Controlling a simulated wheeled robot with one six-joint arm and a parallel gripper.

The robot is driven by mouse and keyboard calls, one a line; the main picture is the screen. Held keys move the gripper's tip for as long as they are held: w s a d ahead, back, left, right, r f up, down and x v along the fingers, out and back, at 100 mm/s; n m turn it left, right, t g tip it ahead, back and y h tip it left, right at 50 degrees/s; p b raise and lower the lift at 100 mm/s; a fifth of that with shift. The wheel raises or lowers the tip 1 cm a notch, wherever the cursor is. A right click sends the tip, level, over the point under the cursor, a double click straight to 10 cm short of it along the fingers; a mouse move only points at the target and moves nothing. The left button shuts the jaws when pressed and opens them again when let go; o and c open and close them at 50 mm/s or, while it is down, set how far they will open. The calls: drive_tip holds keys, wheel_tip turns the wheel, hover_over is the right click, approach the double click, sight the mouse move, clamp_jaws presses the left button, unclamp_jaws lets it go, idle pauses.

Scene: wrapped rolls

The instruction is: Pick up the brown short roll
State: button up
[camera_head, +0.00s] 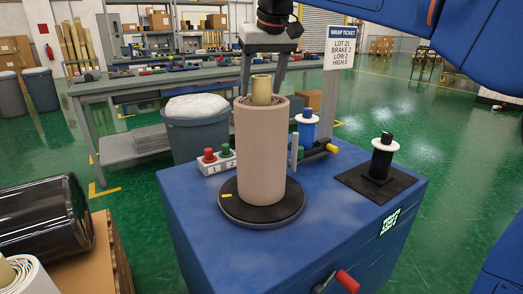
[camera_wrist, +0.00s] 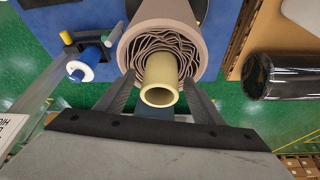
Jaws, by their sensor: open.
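The brown short roll (camera_head: 260,150) stands upright on a round black turntable (camera_head: 232,212) on top of the blue machine. A yellowish core tube (camera_head: 261,84) sticks up out of its top. In the wrist view the roll (camera_wrist: 133,45) shows wrinkled, loose-looking layers inside its outer wall, around the core tube (camera_wrist: 160,82). My gripper (camera_head: 262,84) is above the roll, fingers pointing down. Its fingers are open, one on each side of the core tube. In the wrist view they reach to the roll's top end; I cannot tell whether they touch it.
The blue machine top (camera_head: 340,215) also bears a black-based post with a white disc (camera_head: 385,145), a blue-and-white spool (camera_head: 306,130) and red and green knobs (camera_head: 218,155). A wrap ticket sign (camera_head: 340,45) stands behind. A black wrapped roll (camera_head: 40,220) lies at the left.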

clamp_jaws()
drive_tip(key=shift+r, duration=0.1)
